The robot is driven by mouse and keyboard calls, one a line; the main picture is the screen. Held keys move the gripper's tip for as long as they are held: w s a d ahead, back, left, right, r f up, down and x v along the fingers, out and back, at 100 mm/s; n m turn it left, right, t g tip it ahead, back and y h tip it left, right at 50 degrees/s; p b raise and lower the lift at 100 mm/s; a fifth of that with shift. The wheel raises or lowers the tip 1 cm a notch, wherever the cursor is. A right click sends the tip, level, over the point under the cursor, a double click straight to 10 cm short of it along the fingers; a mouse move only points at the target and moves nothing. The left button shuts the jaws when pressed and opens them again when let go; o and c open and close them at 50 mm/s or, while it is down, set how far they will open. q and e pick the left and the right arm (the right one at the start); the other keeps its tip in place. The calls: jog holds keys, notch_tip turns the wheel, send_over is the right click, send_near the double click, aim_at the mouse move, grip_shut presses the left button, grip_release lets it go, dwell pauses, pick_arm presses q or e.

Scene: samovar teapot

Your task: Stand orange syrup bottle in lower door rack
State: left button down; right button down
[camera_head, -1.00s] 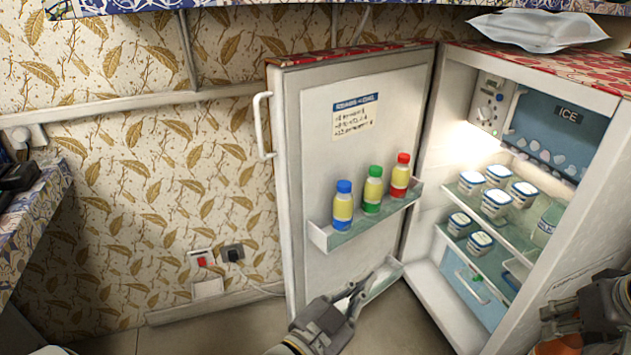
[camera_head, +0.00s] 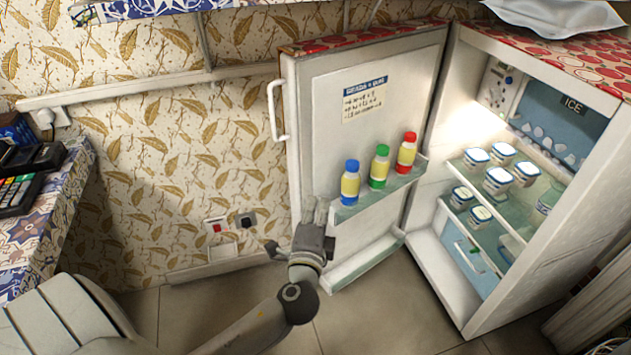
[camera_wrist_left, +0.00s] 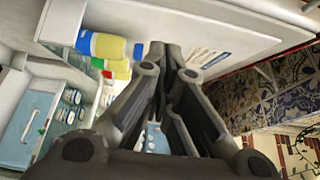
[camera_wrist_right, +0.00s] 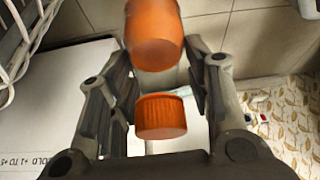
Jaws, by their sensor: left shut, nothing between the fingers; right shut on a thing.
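The orange syrup bottle (camera_wrist_right: 153,35) shows in the right wrist view, with its ridged orange cap (camera_wrist_right: 161,117) nearer the palm. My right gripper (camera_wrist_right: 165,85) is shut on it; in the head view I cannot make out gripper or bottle. The lower door rack (camera_head: 362,263) is low on the open fridge door, and its visible part looks empty. My left gripper (camera_head: 314,208) is shut and empty, at the door's free edge, just left of the upper rack and the blue-capped bottle. Whether it touches the door is unclear.
The upper door rack (camera_head: 380,190) holds a blue-capped bottle (camera_head: 350,183), a green-capped bottle (camera_head: 379,167) and a red-capped bottle (camera_head: 406,153). The fridge (camera_head: 553,190) stands open at right, with several white tubs on glass shelves. A patterned counter (camera_head: 45,225) is at left.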

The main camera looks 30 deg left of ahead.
pick_arm(q)
send_near(316, 158)
jog(key=w+d, duration=0.2)
jog(key=w, duration=0.1)
pick_arm(e)
jog(key=shift+w+f, duration=0.1)
pick_arm(q)
jog(key=a, duration=0.2)
jog(key=w+a, duration=0.1)
jog(key=shift+w+a, duration=0.2)
jog(key=shift+a, duration=0.2)
pick_arm(e)
jog(key=shift+f, duration=0.1)
